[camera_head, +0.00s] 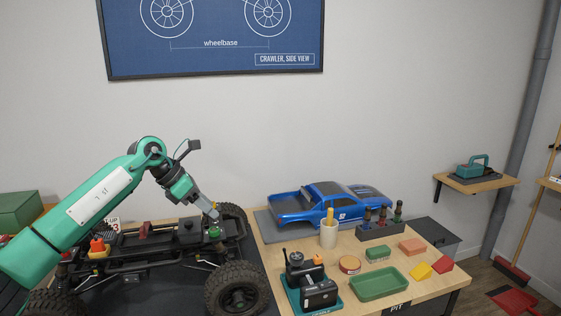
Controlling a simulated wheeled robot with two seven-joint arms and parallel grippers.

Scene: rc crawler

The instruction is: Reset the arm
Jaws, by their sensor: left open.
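My left arm (95,215) is green and comes in from the left. My left gripper (212,214) points down and right over the crawler chassis (150,240). It is open, and its fingertips are close to a small green part (214,232) on the chassis; I cannot tell whether they touch it. The chassis is black with large tyres, the nearest one (238,290) at the front right. An orange part (97,245) sits at its left end. My right gripper does not show.
The workbench (355,265) holds a blue truck body (325,203), a cup (328,236), a rack of drivers (380,226), a green tray (378,284), a black device on a teal base (312,290) and several small coloured blocks. A wall shelf (476,184) is at right.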

